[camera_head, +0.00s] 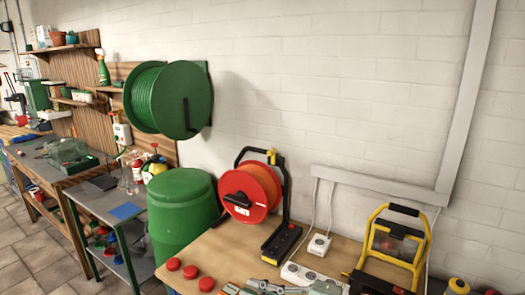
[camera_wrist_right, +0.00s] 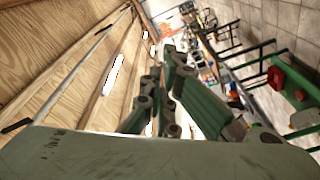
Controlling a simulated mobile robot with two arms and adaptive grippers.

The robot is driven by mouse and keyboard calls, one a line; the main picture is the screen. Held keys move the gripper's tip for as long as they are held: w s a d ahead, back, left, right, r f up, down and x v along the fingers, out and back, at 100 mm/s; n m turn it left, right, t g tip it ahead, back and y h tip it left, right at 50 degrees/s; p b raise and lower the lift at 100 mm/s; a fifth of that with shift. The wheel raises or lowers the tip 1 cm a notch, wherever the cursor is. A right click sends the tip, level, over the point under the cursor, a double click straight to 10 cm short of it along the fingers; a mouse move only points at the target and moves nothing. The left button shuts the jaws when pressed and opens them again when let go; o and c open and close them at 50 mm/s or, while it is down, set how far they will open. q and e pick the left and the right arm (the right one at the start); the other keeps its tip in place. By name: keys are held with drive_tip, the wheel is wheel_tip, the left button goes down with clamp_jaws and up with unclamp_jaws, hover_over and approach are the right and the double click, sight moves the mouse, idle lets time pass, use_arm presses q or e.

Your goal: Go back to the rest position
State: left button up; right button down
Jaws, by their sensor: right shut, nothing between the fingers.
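My right gripper (camera_head: 236,288) shows at the bottom edge of the head view, partly cut off, over the wooden workbench (camera_head: 225,245). Its grey-green linkage reaches toward the left of the picture. In the right wrist view the gripper (camera_wrist_right: 168,52) shows its green links and dark joints, with the fingers shut and nothing held. My left gripper is in neither view.
Red caps (camera_head: 190,271) lie on the bench left of the gripper. An orange cable reel (camera_head: 250,193), a white power strip (camera_head: 303,274) and a yellow work lamp (camera_head: 398,240) stand behind it. A green barrel (camera_head: 180,215) stands left of the bench.

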drive_tip(key=w+d+r+m+t+h, duration=0.1)
drive_tip(key=w+d+m+t+h, duration=0.1)
drive_tip(key=d+m+t+h, duration=0.5)
drive_tip(key=w+d+r+m+t+h, duration=0.2)
drive_tip(key=d+m+t, duration=0.25)
drive_tip(key=m, duration=0.35)
drive_tip(key=s+d+f+m+g+h, duration=0.3)
drive_tip(key=s+d+f+m+h, duration=0.15)
drive_tip(key=f, duration=0.35)
drive_tip(key=s+d+f+m+g+h, duration=0.35)
drive_tip(key=d+f+h, duration=0.2)
drive_tip(key=f, duration=0.35)
drive_tip(key=s+f+g+y, duration=0.1)
drive_tip(key=s+f+g, duration=0.35)
drive_tip(key=s, duration=0.55)
drive_tip(key=s+f+g+y, duration=0.1)
drive_tip(key=s+f+g, duration=0.4)
drive_tip(key=s, duration=0.5)
wheel_tip(320, 180, down, 30)
drive_tip(key=s+b, duration=0.2)
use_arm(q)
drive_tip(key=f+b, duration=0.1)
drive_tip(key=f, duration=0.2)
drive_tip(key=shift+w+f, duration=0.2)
use_arm(e)
drive_tip(key=s+d+f+g, duration=0.1)
drive_tip(key=s+d+f, duration=0.1)
drive_tip(key=s+f, duration=1.5)
drive_tip(key=shift+d+f+g, duration=0.15)
drive_tip(key=shift+d+g, duration=0.2)
